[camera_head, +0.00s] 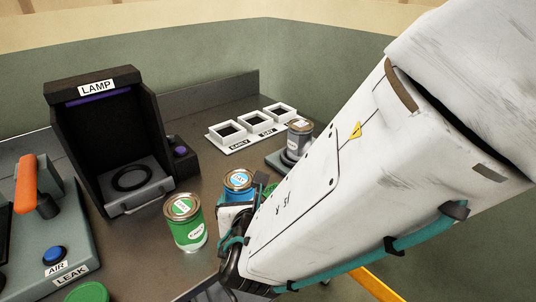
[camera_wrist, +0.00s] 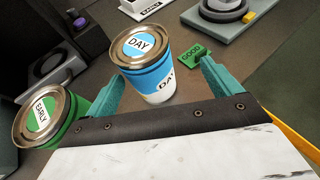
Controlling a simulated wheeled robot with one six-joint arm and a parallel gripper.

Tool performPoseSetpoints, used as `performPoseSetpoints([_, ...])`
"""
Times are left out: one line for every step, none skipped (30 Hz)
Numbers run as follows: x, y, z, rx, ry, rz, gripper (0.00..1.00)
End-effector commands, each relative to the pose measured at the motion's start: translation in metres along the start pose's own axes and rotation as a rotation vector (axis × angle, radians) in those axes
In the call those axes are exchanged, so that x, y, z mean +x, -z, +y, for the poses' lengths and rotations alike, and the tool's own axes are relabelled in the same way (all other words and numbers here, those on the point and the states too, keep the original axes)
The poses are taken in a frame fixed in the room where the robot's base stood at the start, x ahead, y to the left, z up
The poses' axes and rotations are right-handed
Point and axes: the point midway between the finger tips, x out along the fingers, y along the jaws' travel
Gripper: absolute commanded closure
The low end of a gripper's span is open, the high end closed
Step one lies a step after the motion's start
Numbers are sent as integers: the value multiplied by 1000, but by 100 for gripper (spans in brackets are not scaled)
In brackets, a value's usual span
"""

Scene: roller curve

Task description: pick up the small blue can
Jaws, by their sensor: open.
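The small blue can (camera_head: 238,184) has a metal rim and a blue and white label. In the wrist view the blue can (camera_wrist: 148,66) stands upright with "DAY" on its lid. My gripper (camera_wrist: 163,82) is open, with one teal finger on each side of the blue can; I cannot tell whether either finger touches it. In the head view my arm and gripper (camera_head: 238,212) hide the lower part of the can.
A green can (camera_head: 185,223) marked "EARLY" stands close by on the left; it also shows in the wrist view (camera_wrist: 42,118). A black lamp booth (camera_head: 108,140), a white three-slot tray (camera_head: 250,125) and a grey can (camera_head: 299,140) stand behind. A green "GOOD" tag (camera_wrist: 194,55) lies right of the blue can.

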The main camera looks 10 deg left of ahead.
Motion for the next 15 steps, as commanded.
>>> performPoseSetpoints([5,1,6,-3,-7,1,10])
performPoseSetpoints([8,2,8,-5,-10,1,10])
performPoseSetpoints([11,2,12,-5,-14,1,10])
performPoseSetpoints([15,2,14,-6,-17,0,10])
performPoseSetpoints([19,3,15,-7,-18,1,10])
performPoseSetpoints([25,3,16,-8,-19,1,10])
performPoseSetpoints([30,4,17,-8,-20,1,10])
performPoseSetpoints([35,4,18,-9,-21,1,10])
performPoseSetpoints([40,4,18,-7,-21,1,10])
performPoseSetpoints([44,4,18,-8,-21,1,10])
performPoseSetpoints([47,4,19,-8,-22,1,10])
performPoseSetpoints([51,3,19,-7,-23,0,10])
performPoseSetpoints([53,3,19,-6,-23,0,10])
performPoseSetpoints([54,3,19,-6,-23,0,10])
performPoseSetpoints([55,3,19,-6,-23,0,10])
